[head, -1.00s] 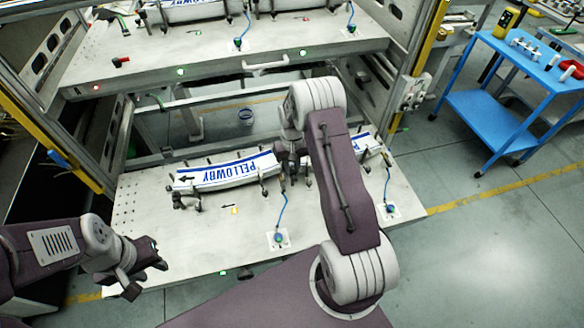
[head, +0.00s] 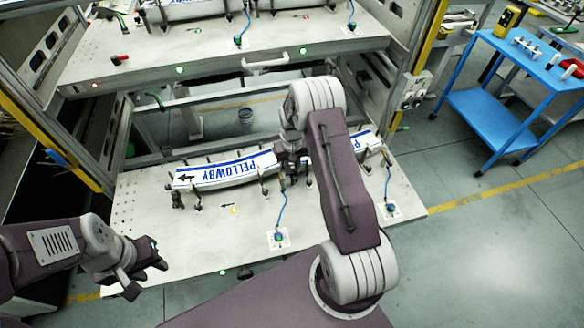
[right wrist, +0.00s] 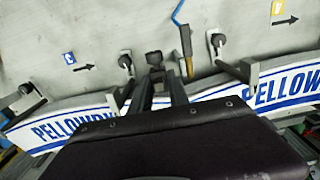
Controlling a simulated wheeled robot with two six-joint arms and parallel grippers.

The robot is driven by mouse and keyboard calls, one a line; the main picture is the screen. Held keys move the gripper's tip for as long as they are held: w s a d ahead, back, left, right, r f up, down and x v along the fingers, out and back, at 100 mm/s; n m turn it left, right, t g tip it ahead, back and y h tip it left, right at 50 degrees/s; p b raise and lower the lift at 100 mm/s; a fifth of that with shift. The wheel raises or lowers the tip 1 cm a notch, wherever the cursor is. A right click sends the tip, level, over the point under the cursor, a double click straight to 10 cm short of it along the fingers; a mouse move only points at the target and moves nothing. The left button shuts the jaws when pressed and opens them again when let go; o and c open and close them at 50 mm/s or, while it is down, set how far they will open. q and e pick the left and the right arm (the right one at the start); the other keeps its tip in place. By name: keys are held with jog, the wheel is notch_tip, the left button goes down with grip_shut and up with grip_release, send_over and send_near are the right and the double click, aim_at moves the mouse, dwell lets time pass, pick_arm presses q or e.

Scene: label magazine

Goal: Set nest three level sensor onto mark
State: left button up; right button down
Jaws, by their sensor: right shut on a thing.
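The level sensor is a slim dark stick with a brass-coloured end (right wrist: 186,50), on a blue cable beside my right gripper's fingers. In the head view its cable (head: 282,208) rises from a blue-topped fitting (head: 279,237) on the lower shelf. My right gripper (right wrist: 156,82) is at the curved PELLOWBY piece and is shut on a small dark part (right wrist: 154,59). What this part belongs to is unclear. My arm hides much of this spot in the head view. My left gripper (head: 140,270) hangs empty at the shelf's front left; its fingers look apart.
The white PELLOWBY piece (head: 228,171) rests among dark clamps on the pale lower shelf (head: 160,245). A yellow tag (head: 234,210) and a black arrow (head: 227,205) lie in front. The upper shelf (head: 215,60) overhangs behind. A blue cart (head: 490,115) stands right.

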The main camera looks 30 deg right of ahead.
aim_at(292, 167)
jog(key=c, duration=1.5)
grip_release()
jog(key=shift+r, duration=0.1)
notch_tip(292, 167, up, 9)
jog(key=shift+b, duration=0.6)
